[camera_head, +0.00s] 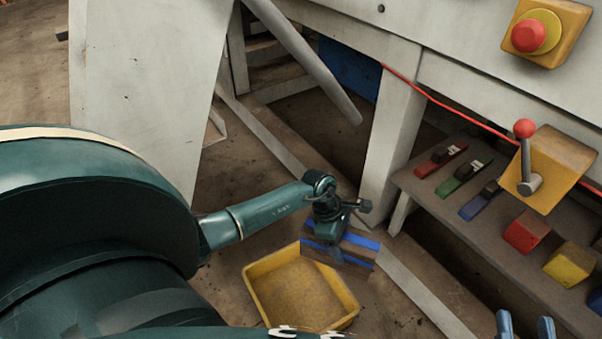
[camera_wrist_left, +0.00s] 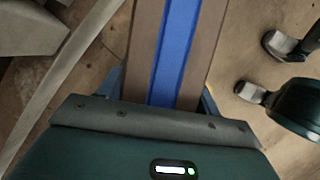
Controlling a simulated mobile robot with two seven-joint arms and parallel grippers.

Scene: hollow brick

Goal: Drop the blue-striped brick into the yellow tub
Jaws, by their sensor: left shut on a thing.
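The blue-striped brick (camera_head: 357,252) is brown with blue bands. My left gripper (camera_head: 330,238) is shut on it from above. In the left wrist view the brick (camera_wrist_left: 178,50) stretches away from between the jaws, blue stripe along its middle. The yellow tub (camera_head: 262,316) stands on the floor, open at the top and apparently empty. The brick is at the tub's back right corner and overlaps its rim in the picture; the height gap is hard to judge. My right gripper (camera_head: 524,326) shows only two blue fingertips at the bottom right edge, spread apart with nothing visible between them.
A grey bench (camera_head: 400,182) at the right bears several coloured blocks. A lever with a red knob (camera_head: 525,129) and a red button (camera_head: 528,36) are above it. A grey slanted pipe (camera_head: 310,65) and pale panels stand behind. Brown floor lies around the tub.

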